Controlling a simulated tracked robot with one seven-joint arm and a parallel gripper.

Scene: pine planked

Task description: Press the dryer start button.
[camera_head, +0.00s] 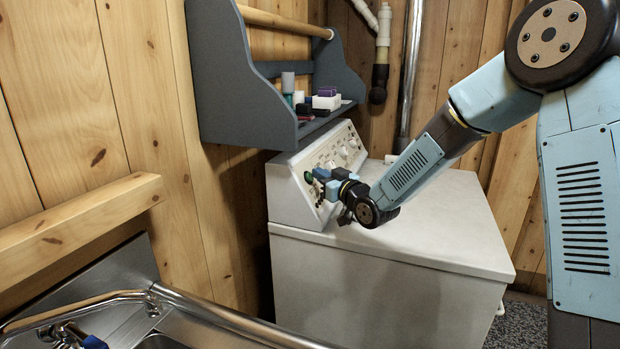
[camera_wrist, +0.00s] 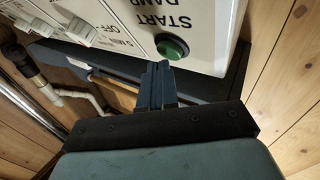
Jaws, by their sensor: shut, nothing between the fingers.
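The white dryer (camera_head: 390,285) stands against the plank wall with a sloped control panel at its back. The green round start button (camera_head: 308,177) sits near the panel's left end in the head view. In the wrist view the start button (camera_wrist: 171,47) shows beside the upside-down words "START" and "DAMP". My gripper (camera_head: 318,174) is shut and empty, its fingertips close to the button. In the wrist view the shut fingers (camera_wrist: 156,68) end just beside the button's lower left edge. I cannot tell whether they touch it.
A grey wall shelf (camera_head: 222,75) with small bottles and boxes hangs above the panel. White switches (camera_wrist: 78,30) sit farther along the panel. A metal sink with a tap (camera_head: 70,335) is at the front left. The dryer top (camera_head: 455,215) is clear.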

